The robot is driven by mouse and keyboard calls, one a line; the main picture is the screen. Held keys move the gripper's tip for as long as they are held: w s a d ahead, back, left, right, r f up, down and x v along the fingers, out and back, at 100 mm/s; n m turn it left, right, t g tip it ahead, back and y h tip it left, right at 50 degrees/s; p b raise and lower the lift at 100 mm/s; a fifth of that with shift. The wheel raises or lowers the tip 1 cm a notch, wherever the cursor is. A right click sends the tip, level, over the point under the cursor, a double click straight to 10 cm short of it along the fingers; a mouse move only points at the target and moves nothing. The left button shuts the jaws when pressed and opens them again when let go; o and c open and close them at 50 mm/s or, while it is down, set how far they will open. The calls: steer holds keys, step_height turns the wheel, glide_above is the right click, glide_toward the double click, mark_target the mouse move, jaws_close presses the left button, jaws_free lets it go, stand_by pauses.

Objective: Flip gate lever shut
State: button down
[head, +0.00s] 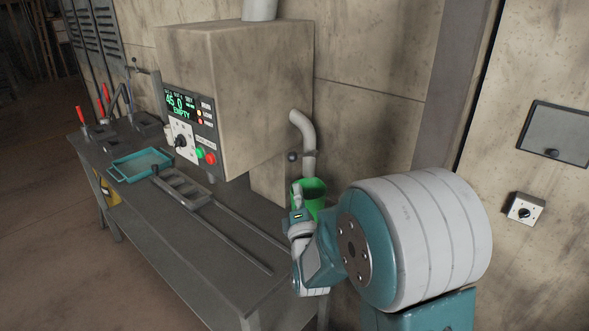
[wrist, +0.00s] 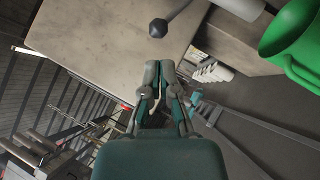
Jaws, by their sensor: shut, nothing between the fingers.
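The gate lever shows as a dark ball knob (head: 292,156) on a short rod at the side of the pale bent pipe (head: 306,137), on the right side of the large box-shaped machine. In the wrist view the lever's ball (wrist: 158,28) and rod lie just beyond my fingertips, apart from them. My gripper (wrist: 160,68) is shut and empty. In the head view my gripper (head: 297,190) is below the knob, in front of the green jug (head: 315,188), and is partly hard to make out. The jug (wrist: 297,38) also shows at the upper right in the wrist view.
The machine (head: 240,85) has a display (head: 179,104) reading EMPTY and coloured buttons. The grey bench (head: 180,235) holds a teal tray (head: 141,164), a metal rack (head: 183,188) and long rails. Red-handled tools (head: 82,115) stand at the far left. The front of the bench is clear.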

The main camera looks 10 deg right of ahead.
steer(key=x, duration=0.6)
steer(key=shift+w+r, duration=0.2)
steer(key=shift+w, duration=0.15)
steer(key=shift+a, duration=0.15)
